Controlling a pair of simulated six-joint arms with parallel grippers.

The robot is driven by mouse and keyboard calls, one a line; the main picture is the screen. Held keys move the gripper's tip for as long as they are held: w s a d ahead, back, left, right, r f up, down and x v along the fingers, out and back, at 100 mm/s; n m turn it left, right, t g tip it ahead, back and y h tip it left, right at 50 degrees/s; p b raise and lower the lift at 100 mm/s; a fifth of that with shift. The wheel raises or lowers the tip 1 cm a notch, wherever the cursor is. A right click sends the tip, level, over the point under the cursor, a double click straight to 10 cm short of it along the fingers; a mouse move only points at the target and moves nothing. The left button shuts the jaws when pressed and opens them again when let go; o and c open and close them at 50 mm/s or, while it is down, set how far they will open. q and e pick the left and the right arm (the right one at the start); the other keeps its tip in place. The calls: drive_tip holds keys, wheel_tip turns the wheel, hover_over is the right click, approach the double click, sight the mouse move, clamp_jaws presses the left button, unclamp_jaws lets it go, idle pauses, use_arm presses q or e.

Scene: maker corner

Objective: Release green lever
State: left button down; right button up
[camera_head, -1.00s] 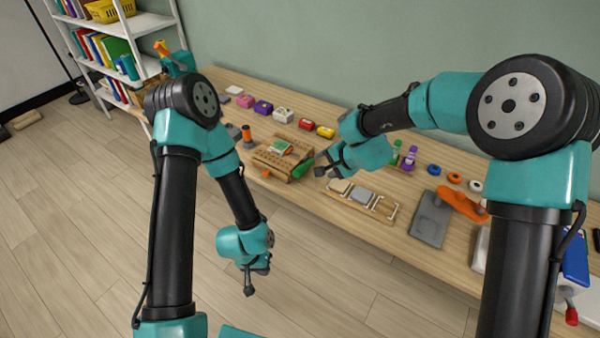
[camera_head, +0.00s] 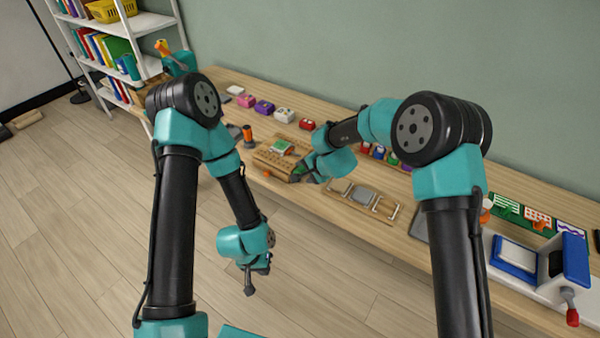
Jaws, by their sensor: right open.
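A wooden fixture (camera_head: 268,162) stands on the workbench, with a small green-and-white piece (camera_head: 281,147) on top. The green lever (camera_head: 299,169) is at the fixture's right end, and only a small part shows behind my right gripper. My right gripper (camera_head: 298,177) is open at the lever, beside the fixture's right end. I cannot tell whether its fingers touch the lever or stand around it. My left gripper (camera_head: 254,281) hangs low over the floor in front of the bench, away from the fixture. Its jaw opening is not clear from here.
A wooden frame with grey blocks (camera_head: 361,196) lies right of the fixture. An orange-topped dark item (camera_head: 247,135) stands behind its left end. Several colored boxes (camera_head: 264,106) line the bench's back. A blue-and-white device (camera_head: 517,255) stands at the right.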

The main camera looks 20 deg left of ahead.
sight(301, 172)
drive_tip(key=shift+x, duration=2.2)
drive_tip(key=shift+c, duration=0.4)
clamp_jaws()
